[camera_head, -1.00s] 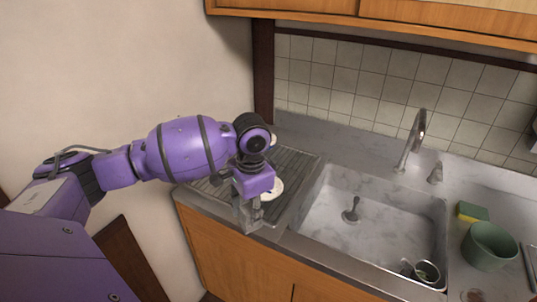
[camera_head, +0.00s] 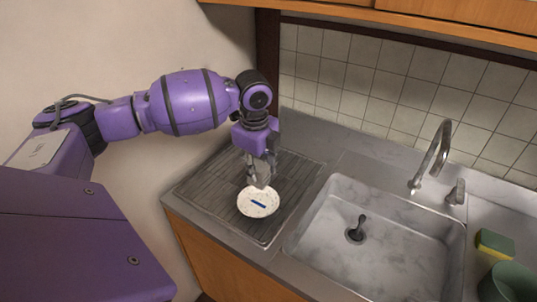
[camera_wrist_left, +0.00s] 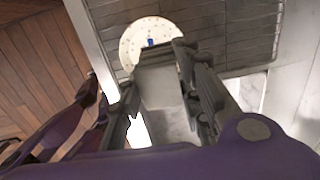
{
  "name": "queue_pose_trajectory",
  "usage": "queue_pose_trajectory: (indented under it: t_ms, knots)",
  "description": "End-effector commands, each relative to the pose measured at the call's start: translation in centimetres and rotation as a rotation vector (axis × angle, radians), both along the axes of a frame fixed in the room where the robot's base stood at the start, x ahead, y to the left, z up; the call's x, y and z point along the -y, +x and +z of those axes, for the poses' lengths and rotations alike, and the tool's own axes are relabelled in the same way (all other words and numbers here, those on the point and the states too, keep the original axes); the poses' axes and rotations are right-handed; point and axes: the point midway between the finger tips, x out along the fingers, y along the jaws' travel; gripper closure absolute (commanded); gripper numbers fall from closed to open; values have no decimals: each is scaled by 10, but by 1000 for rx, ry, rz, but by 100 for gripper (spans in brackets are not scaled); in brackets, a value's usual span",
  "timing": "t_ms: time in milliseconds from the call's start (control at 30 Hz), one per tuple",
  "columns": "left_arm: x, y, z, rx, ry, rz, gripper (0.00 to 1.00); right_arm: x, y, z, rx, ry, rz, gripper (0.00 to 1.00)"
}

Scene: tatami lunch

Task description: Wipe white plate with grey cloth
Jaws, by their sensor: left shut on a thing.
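The white plate (camera_head: 250,209) lies on the ribbed draining board, left of the sink. It is speckled, with a short blue mark (camera_head: 259,203) near its middle. The plate (camera_wrist_left: 135,38) also shows at the top of the left wrist view, partly hidden by my gripper. My left gripper (camera_head: 262,178) points down at the plate's back edge, shut on the grey cloth (camera_wrist_left: 160,88), which shows as a pale grey piece between the fingers. I cannot tell whether the cloth touches the plate. My right gripper is not in view.
The draining board (camera_head: 205,184) has bare room around the plate. The sink (camera_head: 400,246) with its tap (camera_head: 437,150) lies to the right. A green and yellow sponge (camera_head: 495,243) and a green bowl (camera_head: 510,283) stand at the far right. A tiled wall rises behind.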

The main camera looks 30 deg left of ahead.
Motion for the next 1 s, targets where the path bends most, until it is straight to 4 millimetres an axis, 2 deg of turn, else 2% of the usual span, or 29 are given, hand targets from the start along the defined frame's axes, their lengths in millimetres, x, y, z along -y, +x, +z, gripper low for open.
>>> queue_pose_trajectory:
  t_ms: [300,400,733,1000]
  knots:
    - [0,-1,-10,-4,1,1,89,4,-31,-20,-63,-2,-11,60]
    - [0,-1,-18,-4,0,1,89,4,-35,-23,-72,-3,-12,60]
    - [-1,-2,-53,-9,2,1,89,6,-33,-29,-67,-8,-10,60]
    - [0,-1,-72,-3,0,2,89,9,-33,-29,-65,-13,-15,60]
